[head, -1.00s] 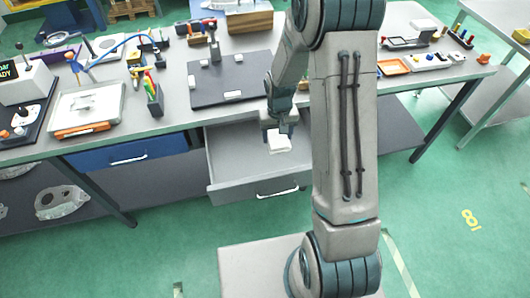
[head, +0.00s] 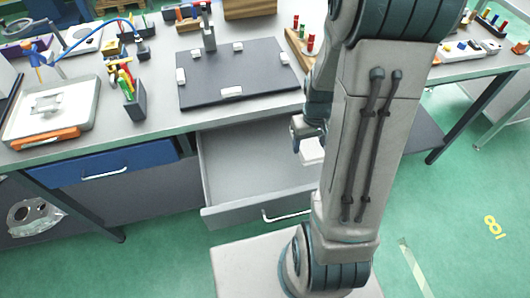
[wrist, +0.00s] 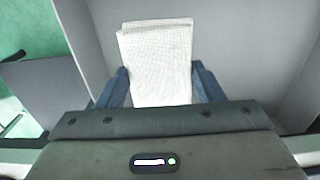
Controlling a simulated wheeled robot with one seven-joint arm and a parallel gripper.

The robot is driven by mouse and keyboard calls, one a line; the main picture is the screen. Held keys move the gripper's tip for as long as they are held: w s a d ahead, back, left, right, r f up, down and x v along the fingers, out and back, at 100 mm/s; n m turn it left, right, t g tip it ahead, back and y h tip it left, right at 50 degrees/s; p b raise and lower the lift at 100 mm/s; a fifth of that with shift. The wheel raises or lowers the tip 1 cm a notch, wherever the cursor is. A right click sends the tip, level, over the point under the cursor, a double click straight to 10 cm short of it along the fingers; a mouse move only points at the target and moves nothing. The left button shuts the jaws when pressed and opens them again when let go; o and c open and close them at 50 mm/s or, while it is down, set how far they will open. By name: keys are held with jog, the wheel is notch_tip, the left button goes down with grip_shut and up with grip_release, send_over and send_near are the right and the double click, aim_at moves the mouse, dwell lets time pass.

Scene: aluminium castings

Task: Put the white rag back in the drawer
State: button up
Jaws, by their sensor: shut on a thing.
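The white rag (wrist: 158,62) is a folded, textured cloth held between the two fingers of my gripper (wrist: 160,88) in the wrist view. My gripper is shut on it. In the head view the rag (head: 312,150) shows in part beside my arm link, over the right part of the open grey drawer (head: 230,222). The drawer's inside (wrist: 245,45) fills most of the wrist view behind the rag. I cannot tell whether the rag touches the drawer floor. My arm hides the right end of the drawer in the head view.
A closed blue drawer (head: 150,155) sits left of the open one. Above, the bench carries a dark plate (head: 225,75) with white blocks, a pen holder (head: 134,103), and a tray (head: 50,105) with a casting. The open drawer's left part looks empty.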

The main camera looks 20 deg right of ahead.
jog(key=p, duration=0.1)
send_over(270, 161)
notch_tip(270, 161, down, 7)
jog(key=shift+f, duration=2)
jog(key=shift+f, duration=0.15)
jog(key=o, duration=0.9)
jog(key=shift+o, duration=0.2)
